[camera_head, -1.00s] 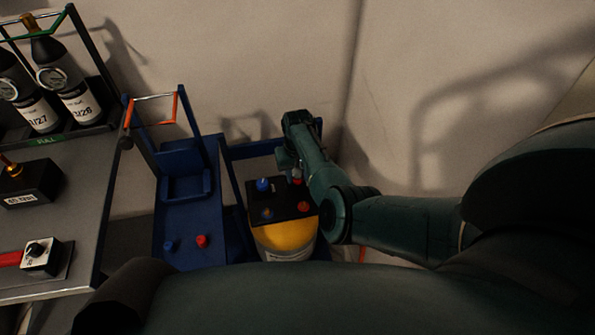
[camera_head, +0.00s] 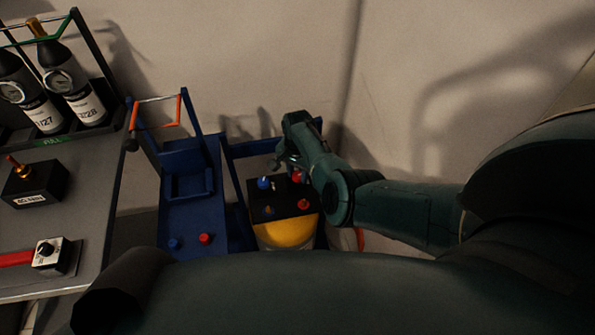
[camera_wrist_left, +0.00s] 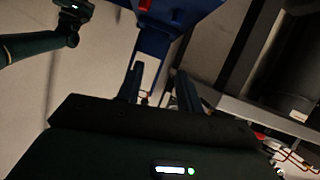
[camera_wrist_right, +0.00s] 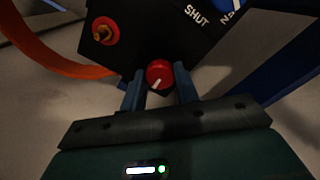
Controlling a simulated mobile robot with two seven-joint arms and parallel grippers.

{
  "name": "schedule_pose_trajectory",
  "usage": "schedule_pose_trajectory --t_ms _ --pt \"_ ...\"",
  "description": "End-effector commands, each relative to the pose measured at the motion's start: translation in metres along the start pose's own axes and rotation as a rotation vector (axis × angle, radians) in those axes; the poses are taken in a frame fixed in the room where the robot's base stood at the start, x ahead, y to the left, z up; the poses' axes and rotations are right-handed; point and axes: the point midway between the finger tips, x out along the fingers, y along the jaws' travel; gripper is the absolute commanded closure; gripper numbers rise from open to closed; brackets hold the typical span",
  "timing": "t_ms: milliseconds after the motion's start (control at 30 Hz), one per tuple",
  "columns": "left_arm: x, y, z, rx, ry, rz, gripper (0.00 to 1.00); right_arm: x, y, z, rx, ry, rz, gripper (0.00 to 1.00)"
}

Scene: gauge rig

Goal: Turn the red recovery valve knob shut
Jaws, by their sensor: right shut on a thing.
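The red knob (camera_wrist_right: 158,72) is on the black panel (camera_wrist_right: 150,42) in the right wrist view. It sits between the two fingers of my right gripper (camera_wrist_right: 159,92), which is shut on it. Its white pointer mark points down and slightly left, while the word SHUT is printed up and to its right. In the head view the red knob (camera_head: 299,177) is partly covered by my right gripper (camera_head: 284,160), above the yellow cylinder (camera_head: 285,235). My left gripper (camera_wrist_left: 160,88) is open and empty in the left wrist view.
A blue knob (camera_head: 263,183) and another red fitting (camera_head: 304,204) are on the same black panel. A blue stand (camera_head: 188,215) with small red and blue knobs is to its left. A grey bench (camera_head: 90,190) with bottles is at far left. An orange hose (camera_wrist_right: 60,62) curves beside the panel.

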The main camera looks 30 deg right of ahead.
Motion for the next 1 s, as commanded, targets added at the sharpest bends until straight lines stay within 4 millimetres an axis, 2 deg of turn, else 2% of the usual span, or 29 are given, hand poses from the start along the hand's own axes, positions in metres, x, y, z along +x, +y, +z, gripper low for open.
schedule_pose_trajectory --t_ms 633,667,900,1000 --pt "0.0 -0.0008 0.0007 -0.002 -0.003 -0.002 0.64 -0.0004 0.0001 -0.0013 0.055 0.003 -0.001 0.92" --pt "0.0 -0.0008 0.0007 -0.002 -0.003 -0.002 0.64 -0.0004 0.0002 -0.0013 0.055 0.003 -0.001 0.69" --pt "0.0 -0.0011 0.0008 -0.002 -0.002 -0.003 0.64 -0.0003 0.0001 -0.0008 0.054 0.002 -0.001 0.49" --pt "0.0 -0.0012 0.0007 -0.001 -0.002 -0.003 0.64 -0.0002 0.0 -0.0006 0.053 0.001 0.0 0.48"
